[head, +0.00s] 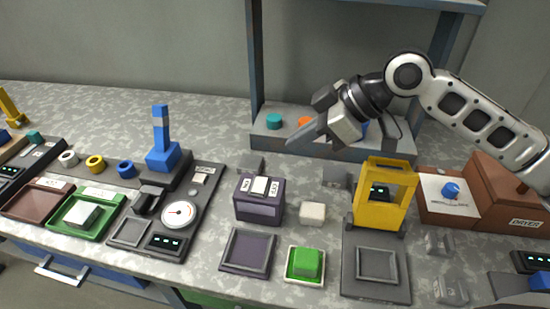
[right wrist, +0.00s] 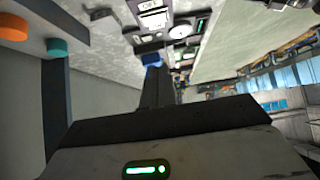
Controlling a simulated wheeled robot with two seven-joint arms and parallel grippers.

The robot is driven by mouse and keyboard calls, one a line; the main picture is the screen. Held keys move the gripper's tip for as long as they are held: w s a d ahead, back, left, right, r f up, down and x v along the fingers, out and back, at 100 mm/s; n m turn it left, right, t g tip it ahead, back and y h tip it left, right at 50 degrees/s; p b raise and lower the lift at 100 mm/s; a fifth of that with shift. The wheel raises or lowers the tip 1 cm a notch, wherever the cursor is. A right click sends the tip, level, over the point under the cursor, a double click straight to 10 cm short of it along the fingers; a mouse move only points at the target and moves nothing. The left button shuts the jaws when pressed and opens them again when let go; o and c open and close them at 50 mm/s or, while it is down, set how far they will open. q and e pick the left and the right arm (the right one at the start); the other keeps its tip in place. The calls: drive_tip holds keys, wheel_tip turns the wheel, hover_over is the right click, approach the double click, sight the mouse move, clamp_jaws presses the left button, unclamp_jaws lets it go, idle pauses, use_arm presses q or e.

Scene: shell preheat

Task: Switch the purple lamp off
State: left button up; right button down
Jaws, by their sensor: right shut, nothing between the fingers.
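The purple box (head: 258,209), which I take to be the lamp, stands on the bench at the middle of the head view. It has a pale rocker switch (head: 260,186) and a small white label on top. I cannot tell from the picture whether it is lit. My right gripper (head: 291,146) is shut and empty, above and behind the box, pointing left and apart from it. In the right wrist view a pale switch with a label (right wrist: 155,18) shows near the top edge. My left gripper is in neither view.
A purple-rimmed tray (head: 225,265), a white block (head: 312,213) and a green block (head: 305,264) are near the box. A yellow frame (head: 364,220) stands to its right, a blue lever (head: 162,155) to its left. A grey shelf (head: 262,144) with coloured knobs is behind.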

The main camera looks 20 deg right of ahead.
hover_over(264, 185)
drive_tip(key=f, duration=0.7)
drive_tip(key=shift+a+p, duration=0.2)
drive_tip(key=shift+p, duration=0.15)
wheel_tip(264, 185, down, 2)
drive_tip(key=shift+d+f, duration=0.15)
drive_tip(key=shift+f, duration=0.75)
